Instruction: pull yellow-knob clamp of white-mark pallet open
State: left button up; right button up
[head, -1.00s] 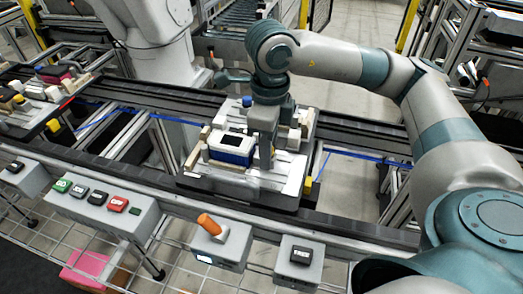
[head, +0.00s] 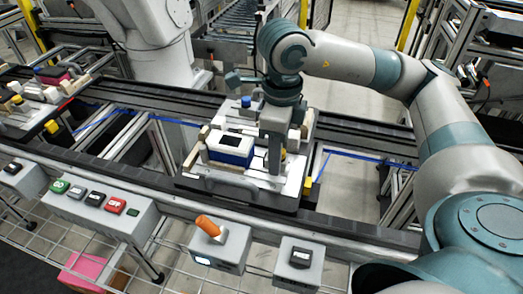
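The pallet (head: 222,186) in the middle of the conveyor has a white strip (head: 294,180) along its right side. A blue-and-white box (head: 231,150) with a dark top sits on it. My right gripper (head: 275,168) points down at the right of this box. A small yellow part, seemingly the yellow knob (head: 284,155), shows just right of the fingers and is partly hidden by them. I cannot tell whether the fingers touch it or how far apart they are. A blue knob (head: 246,101) stands at the pallet's back. My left gripper is not in view.
Another pallet (head: 45,120) with a red mark stands at the far left. A yellow block (head: 307,182) sits at the middle pallet's right edge.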

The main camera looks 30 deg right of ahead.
dwell(0.4)
jog(key=shift+r+p, duration=2.25)
jog(key=shift+r, duration=1.75)
jog(key=shift+s+d, duration=0.1)
